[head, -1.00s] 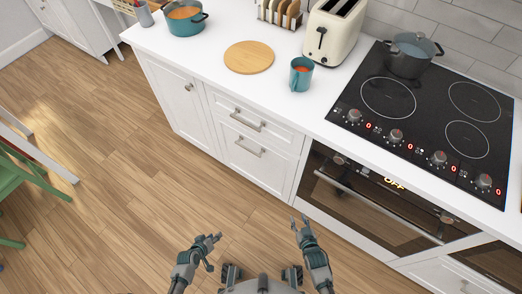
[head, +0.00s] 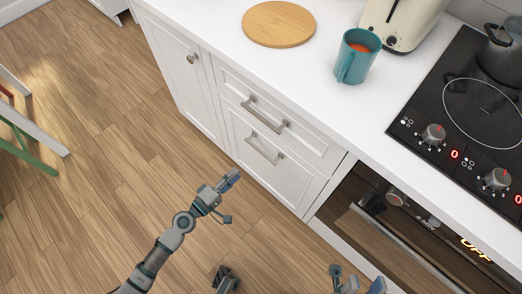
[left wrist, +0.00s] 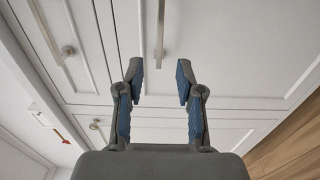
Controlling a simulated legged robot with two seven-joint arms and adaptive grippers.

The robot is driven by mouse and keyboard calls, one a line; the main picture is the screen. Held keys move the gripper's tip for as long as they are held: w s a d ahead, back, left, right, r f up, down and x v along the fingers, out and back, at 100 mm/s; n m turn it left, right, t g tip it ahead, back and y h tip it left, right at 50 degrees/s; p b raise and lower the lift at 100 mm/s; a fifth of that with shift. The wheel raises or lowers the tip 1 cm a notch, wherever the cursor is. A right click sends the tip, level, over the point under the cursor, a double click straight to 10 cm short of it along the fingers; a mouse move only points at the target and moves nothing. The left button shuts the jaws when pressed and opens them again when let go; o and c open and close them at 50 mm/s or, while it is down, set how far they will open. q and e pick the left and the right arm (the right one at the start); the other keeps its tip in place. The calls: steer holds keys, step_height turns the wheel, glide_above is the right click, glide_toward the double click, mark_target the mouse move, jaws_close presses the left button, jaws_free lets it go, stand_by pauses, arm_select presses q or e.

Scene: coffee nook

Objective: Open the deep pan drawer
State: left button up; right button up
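The white cabinet has two stacked drawers, both shut. The lower, taller drawer front (head: 285,170) has a bar handle (head: 264,148); this handle also shows in the left wrist view (left wrist: 160,35), above the gap between the fingertips. The shallower upper drawer (head: 300,125) has its own bar handle (head: 265,113), seen at the left of the wrist view (left wrist: 58,42). My left gripper (head: 230,198) is open and empty, in front of and apart from the drawers; its spread fingers show in the wrist view (left wrist: 160,78). My right gripper (head: 357,278) is open at the bottom edge, partly cut off.
A cabinet door with a knob (head: 192,59) is left of the drawers. An oven (head: 390,225) is to the right. A teal mug (head: 357,58), round board (head: 278,24), toaster (head: 405,22) and cooktop (head: 480,95) are on the counter.

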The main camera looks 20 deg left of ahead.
mark_target(260, 150)
arm_select(q)
steer(key=p+x, duration=0.1)
steer(key=x, duration=1.2)
steer(key=shift+w+d+f, duration=0.15)
jaws_close()
